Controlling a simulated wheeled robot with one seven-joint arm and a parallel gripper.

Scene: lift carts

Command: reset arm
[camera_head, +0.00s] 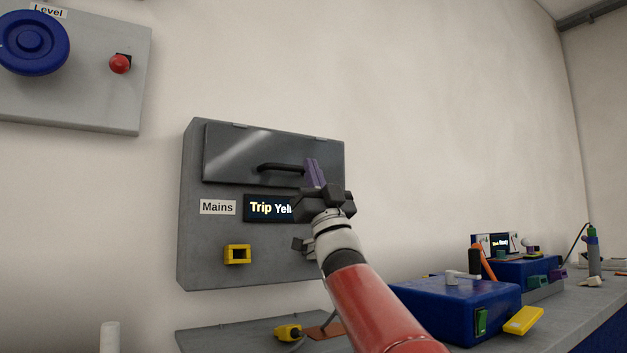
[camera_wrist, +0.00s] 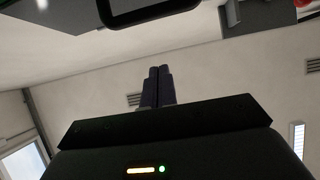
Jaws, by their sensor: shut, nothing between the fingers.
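My gripper (camera_head: 313,172) is raised in front of the grey Mains box on the wall, with its purple fingers together and nothing between them. In the wrist view its closed fingers (camera_wrist: 157,86) point up toward the wall and ceiling. My red and white arm reaches up from the lower right. The fingertips appear beside the right end of the black handle (camera_head: 280,167) on the box's lid; I cannot tell whether they touch. The handle also shows at the top of the wrist view (camera_wrist: 150,14).
The Mains box (camera_head: 205,262) has a display reading "Trip Yell...", partly hidden by my gripper, and a yellow socket (camera_head: 237,254). A panel (camera_head: 85,107) with a blue wheel and red button is upper left. Blue cases (camera_head: 440,308) stand on the bench at lower right. The upper right wall is clear.

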